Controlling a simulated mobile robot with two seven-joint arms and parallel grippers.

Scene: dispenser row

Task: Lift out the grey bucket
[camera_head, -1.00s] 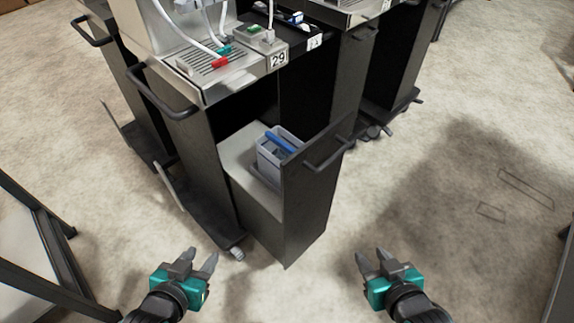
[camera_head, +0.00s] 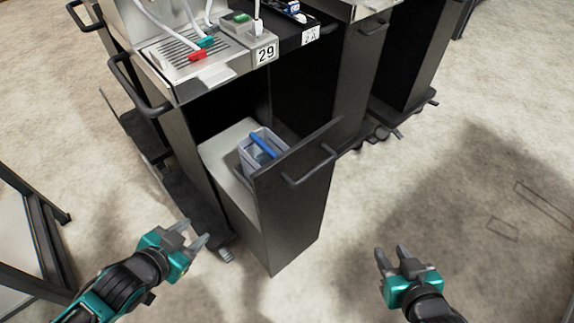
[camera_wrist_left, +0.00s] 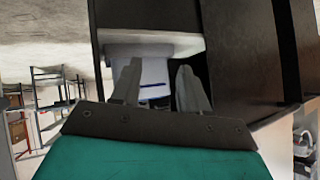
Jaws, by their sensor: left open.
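The grey bucket (camera_head: 247,166) stands upright on the pale inner surface of a pulled-out drawer (camera_head: 290,215), behind its dark front panel. A blue bar (camera_head: 263,145) lies across its top. Its lower part is partly hidden by the panel. My left gripper (camera_head: 194,232) is open and empty, left of the drawer and nearer to me than the bucket. In the left wrist view a pale shape with a dark blue line (camera_wrist_left: 155,75) shows beyond the open fingers; I cannot tell surely that it is the bucket. My right gripper (camera_head: 391,251) is open and empty, right of the drawer.
The drawer front has a dark handle (camera_head: 308,170). The cart above bears a drip grate (camera_head: 185,55) and a "29" label (camera_head: 265,54). Other dark carts stand behind. A dark-framed rack (camera_head: 40,235) is at the left. The floor at right is clear.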

